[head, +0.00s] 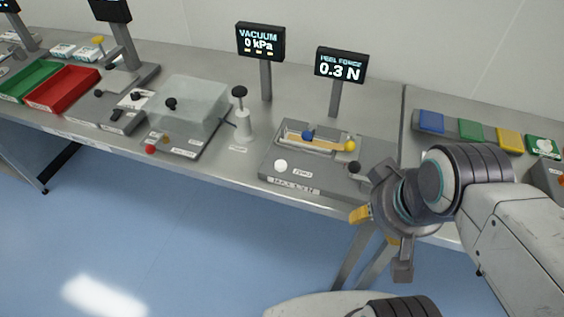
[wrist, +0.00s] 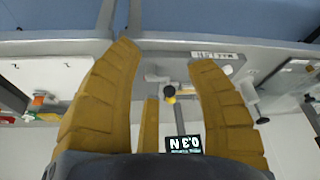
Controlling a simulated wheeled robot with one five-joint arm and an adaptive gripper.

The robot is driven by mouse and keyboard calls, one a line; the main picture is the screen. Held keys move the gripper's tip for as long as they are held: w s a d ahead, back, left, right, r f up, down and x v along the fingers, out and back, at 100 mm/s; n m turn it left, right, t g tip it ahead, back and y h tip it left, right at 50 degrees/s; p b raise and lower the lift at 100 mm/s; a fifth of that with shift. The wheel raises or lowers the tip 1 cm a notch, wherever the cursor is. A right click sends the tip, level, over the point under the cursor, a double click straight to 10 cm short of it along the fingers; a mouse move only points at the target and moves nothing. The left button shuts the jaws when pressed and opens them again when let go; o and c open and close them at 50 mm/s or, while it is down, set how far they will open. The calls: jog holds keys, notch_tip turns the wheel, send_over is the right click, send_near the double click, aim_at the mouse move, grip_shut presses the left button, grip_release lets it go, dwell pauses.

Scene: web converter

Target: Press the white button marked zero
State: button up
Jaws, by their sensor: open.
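The round white button (head: 280,166) sits at the front left of the grey peel tester base (head: 268,181) in the head view. A small label lies just right of it. The tester's display (head: 340,66) reads 0.3 N; it shows upside down in the wrist view (wrist: 183,145). My gripper (head: 377,227) is in front of the bench edge, to the right of the button and apart from it. In the wrist view its yellow fingers (wrist: 165,55) are spread with nothing held between them. I cannot make out the button in the wrist view.
The tester carries a blue knob (head: 307,135), a yellow knob (head: 350,146) and a dark knob (head: 354,166). A white plunger post (head: 243,124) and a clear vacuum box (head: 190,103) stand to the left. Coloured pads, including a blue one (head: 431,121), lie right.

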grip_shut()
dwell(1.5)
